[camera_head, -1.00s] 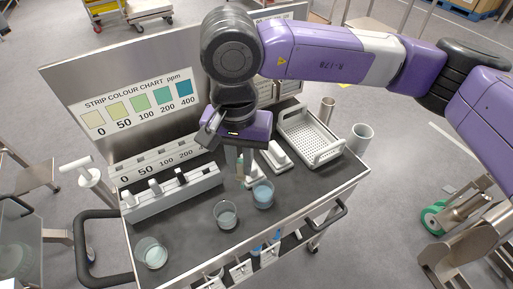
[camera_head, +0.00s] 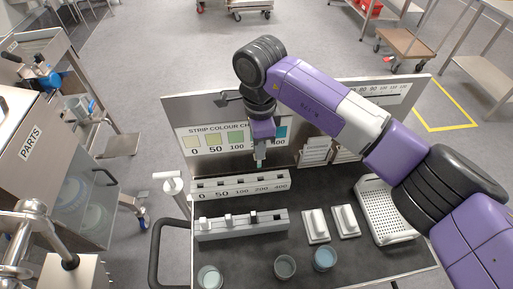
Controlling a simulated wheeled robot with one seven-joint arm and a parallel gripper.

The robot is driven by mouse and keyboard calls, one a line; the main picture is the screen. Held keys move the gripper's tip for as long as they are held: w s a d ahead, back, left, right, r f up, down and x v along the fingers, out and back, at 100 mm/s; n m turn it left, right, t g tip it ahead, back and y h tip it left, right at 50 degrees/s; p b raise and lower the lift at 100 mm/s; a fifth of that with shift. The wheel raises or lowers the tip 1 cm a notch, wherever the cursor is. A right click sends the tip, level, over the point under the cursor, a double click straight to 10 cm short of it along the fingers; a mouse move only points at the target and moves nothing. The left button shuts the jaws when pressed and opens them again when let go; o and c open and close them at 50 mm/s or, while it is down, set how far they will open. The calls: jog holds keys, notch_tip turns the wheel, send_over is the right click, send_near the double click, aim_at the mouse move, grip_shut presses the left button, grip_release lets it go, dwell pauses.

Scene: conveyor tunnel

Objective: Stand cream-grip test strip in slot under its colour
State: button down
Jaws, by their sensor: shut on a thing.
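My gripper (camera_head: 259,158) hangs pointing down in front of the strip colour chart (camera_head: 209,137). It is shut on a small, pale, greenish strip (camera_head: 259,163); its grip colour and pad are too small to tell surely. My gripper hides the 200 patch, beside the blue 400 patch. Below it is the grey rail (camera_head: 215,190) marked 0, 50, 100, 200, 400.
Two white holders (camera_head: 316,226) stand right of the rack. Beakers of clear liquid (camera_head: 285,266) and blue liquid (camera_head: 325,259) stand in front, with another at the left (camera_head: 209,278). A white perforated tray (camera_head: 385,212) is at the right. Dark worktop between them is bare.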

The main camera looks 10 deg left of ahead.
jog(key=shift+w+d+f, duration=0.1)
jog(key=shift+w+d, duration=0.1)
jog(key=shift+w, duration=0.1)
jog(key=shift+d+f+m, duration=0.1)
jog(key=shift+f+m, duration=0.15)
jog(key=shift+m, duration=0.05)
jog(key=shift+f+b, duration=1.8)
jog(key=shift+f, duration=0.8)
jog(key=shift+f, duration=0.35)
jog(key=shift+f+b, duration=2.05)
jog(key=shift+f, duration=0.8)
jog(key=c, duration=1.3)
grip_release()
jog(key=shift+r, duration=0.1)
jog(key=shift+r, duration=0.1)
